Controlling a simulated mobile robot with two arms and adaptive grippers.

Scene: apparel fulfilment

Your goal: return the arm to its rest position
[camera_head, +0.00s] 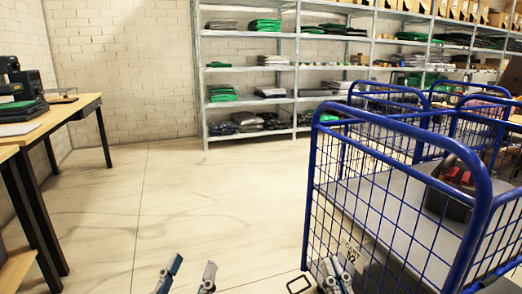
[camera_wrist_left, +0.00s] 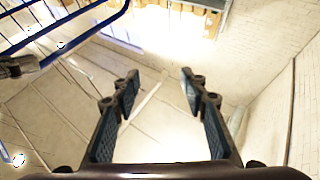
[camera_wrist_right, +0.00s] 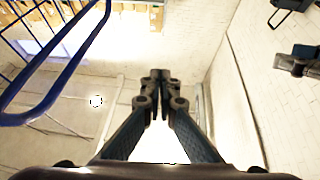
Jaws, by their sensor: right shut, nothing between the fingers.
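My left gripper (camera_head: 188,272) is at the bottom of the head view, over bare floor. Its two fingers stand apart with nothing between them; the left wrist view also shows this gap (camera_wrist_left: 160,80). My right gripper (camera_head: 337,274) is at the bottom of the head view, in front of the blue cart's near end and its tag. In the right wrist view its fingertips (camera_wrist_right: 160,80) meet, with nothing held. Both arms are mostly out of the head view. I cannot tell whether the right gripper touches the cart.
A blue wire cart (camera_head: 395,140) stands close on the right, with a dark bin (camera_head: 448,192) on it. A wooden table (camera_head: 50,118) with a dark machine (camera_head: 18,82) is at left. Stocked shelves (camera_head: 245,65) line the back wall. Floor (camera_head: 190,190) between is clear.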

